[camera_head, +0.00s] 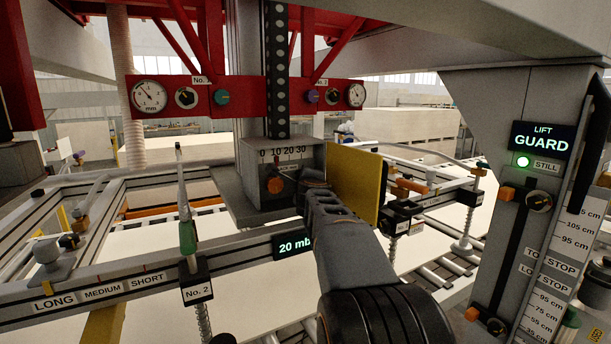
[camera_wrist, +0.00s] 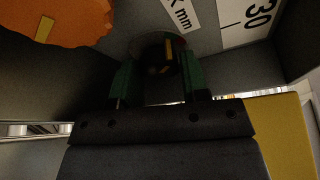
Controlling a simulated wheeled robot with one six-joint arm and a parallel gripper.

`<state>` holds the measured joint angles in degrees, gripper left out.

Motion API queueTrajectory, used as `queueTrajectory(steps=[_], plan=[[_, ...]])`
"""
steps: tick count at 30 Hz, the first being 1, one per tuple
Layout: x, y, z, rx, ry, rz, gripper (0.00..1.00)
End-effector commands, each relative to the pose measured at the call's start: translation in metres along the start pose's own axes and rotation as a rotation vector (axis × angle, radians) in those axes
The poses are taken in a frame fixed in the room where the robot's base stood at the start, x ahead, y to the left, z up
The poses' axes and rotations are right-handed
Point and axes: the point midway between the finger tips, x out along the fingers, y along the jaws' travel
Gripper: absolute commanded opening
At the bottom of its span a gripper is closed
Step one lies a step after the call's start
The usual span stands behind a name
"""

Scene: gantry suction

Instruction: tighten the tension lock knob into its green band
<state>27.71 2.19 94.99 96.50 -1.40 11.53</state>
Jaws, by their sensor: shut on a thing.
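A small dark knob (camera_wrist: 166,58) with a pale orange mark sits on the grey box (camera_head: 253,178) of the gantry. I take it to be the tension lock knob. In the wrist view a thin rim around it shows a little red and green, mostly in shadow; I cannot tell where the mark stands against the green band. My gripper (camera_wrist: 160,76) has its green fingers on both sides of the knob and is shut on it. In the head view my gripper (camera_head: 300,177) is at the front of the box, and my arm hides the knob.
An orange knob (camera_head: 275,186) is close left of my gripper; it also shows in the wrist view (camera_wrist: 62,22). A yellow plate (camera_head: 357,185) stands close right. A 0 to 30 scale (camera_head: 284,152) is above. A green-handled lever (camera_head: 186,225) rises at the left rail.

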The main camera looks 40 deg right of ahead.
Motion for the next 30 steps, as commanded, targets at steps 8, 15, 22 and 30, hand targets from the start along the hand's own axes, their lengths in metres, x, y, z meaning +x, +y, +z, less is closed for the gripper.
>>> queueTrajectory(steps=[8, 15, 22, 30], plan=[[0.0, 0.001, 0.0, 0.002, 0.0, -0.001, 0.45], [0.0, 0.0, 0.0, 0.001, 0.0, -0.001, 0.67], [-0.001, 0.0, 0.0, 0.001, 0.0, -0.002, 0.67], [-0.031, -0.001, 0.0, 0.0, -0.001, -0.005, 0.67]])
